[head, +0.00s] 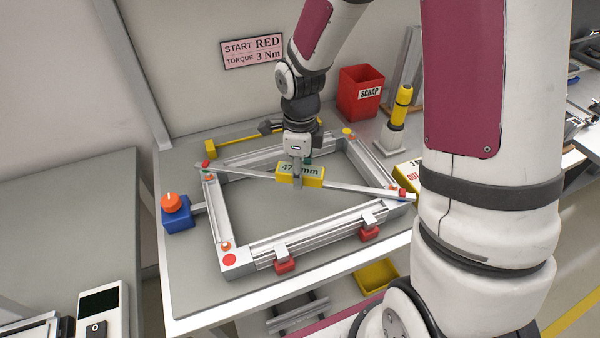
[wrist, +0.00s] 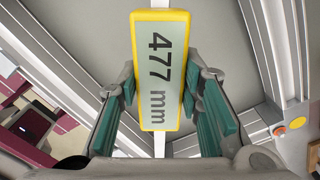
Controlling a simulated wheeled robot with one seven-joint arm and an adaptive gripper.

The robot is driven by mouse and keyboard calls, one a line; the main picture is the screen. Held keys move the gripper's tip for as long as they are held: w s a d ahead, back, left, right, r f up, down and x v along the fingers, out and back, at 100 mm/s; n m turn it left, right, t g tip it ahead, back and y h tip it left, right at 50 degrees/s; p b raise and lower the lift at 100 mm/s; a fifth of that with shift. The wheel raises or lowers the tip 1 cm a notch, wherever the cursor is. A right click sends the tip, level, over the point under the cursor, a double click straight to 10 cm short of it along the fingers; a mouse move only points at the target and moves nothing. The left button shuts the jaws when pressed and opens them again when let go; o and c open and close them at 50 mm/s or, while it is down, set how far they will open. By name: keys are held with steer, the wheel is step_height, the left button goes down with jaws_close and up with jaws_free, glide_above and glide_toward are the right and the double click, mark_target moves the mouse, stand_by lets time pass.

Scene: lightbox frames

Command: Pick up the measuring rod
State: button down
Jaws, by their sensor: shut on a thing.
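The measuring rod (head: 352,187) is a thin silvery bar with a yellow-rimmed display (head: 313,172) at its middle. The display also shows in the wrist view (wrist: 161,70) and reads 477 mm. In the head view the rod spans the rectangular aluminium frame (head: 219,207) diagonally, with its ends near red-marked corners at back left and front right. My gripper (head: 297,183) comes down from above at the display and is shut on the rod. In the wrist view its teal-padded fingers (wrist: 160,95) flank the display. Whether the rod touches the frame I cannot tell.
Red clamps (head: 285,264) sit along the frame's front. A blue box with an orange knob (head: 173,208) stands left. A red scrap bin (head: 361,94) and a yellow-and-black tool (head: 400,105) stand behind. A yellow bin (head: 377,276) is below the table's front edge.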

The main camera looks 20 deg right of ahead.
steer(key=shift+r, duration=0.5)
steer(key=r, duration=0.1)
steer(key=s+r, duration=0.1)
steer(key=shift+a+r, duration=0.15)
steer(key=shift+r, duration=0.15)
steer(key=s, duration=0.4)
steer(key=s+a, duration=0.1)
steer(key=s, duration=0.3)
steer(key=s+a+r, duration=0.1)
steer(key=s, duration=0.3)
steer(key=shift+r, duration=0.1)
steer(key=shift+s+r, duration=0.1)
steer(key=shift+s, duration=0.15)
steer(key=shift+r+p, duration=0.1)
steer(key=shift+p, duration=0.7)
steer(key=shift+s+p, duration=0.1)
steer(key=shift+p, duration=0.25)
